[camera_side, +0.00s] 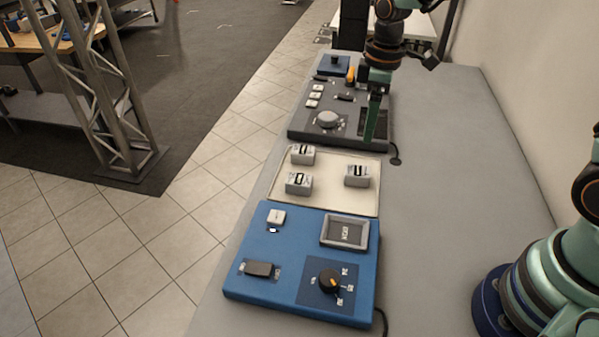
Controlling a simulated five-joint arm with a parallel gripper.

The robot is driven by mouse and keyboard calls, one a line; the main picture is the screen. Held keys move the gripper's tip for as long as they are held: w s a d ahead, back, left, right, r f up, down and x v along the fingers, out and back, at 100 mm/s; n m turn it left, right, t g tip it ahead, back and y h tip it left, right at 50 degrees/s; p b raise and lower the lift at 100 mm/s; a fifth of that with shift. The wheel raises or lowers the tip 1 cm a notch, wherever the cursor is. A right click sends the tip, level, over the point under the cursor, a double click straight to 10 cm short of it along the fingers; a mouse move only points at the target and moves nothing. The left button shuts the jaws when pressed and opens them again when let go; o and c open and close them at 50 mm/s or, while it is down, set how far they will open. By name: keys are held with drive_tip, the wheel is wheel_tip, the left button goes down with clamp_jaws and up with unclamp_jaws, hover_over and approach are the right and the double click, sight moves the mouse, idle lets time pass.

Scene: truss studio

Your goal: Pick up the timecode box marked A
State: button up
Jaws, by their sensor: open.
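Three small grey boxes with black-and-white labels stand apart on a cream tray (335,203). One is the back left box (303,155), one the front left box (299,184), one the right box (357,175). Their marks are too small to read, so I cannot tell which is A. My gripper (373,125), with teal fingers pointing down, is open. In the picture it is beyond the tray, in front of the right part of the dark grey console (345,117). It is apart from all three boxes, and nothing shows between its fingers.
A blue panel (262,295) with a black knob (330,281), a switch and a framed recess stands at the near end of the grey table (450,180). The console carries a round knob (328,119) and several buttons. The table right of the tray is clear.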

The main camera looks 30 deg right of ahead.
drive_tip(key=f, duration=0.2)
hover_over(358, 170)
drive_tip(key=shift+n, duration=0.4)
drive_tip(key=f, duration=0.7)
drive_tip(key=shift+w+d, duration=0.15)
drive_tip(key=shift+d, duration=0.1)
drive_tip(key=f, duration=0.4)
drive_tip(key=shift+s+a, duration=0.2)
drive_tip(key=shift+a, duration=0.1)
drive_tip(key=shift+f, duration=0.6)
clamp_jaws()
drive_tip(key=shift+r, duration=0.15)
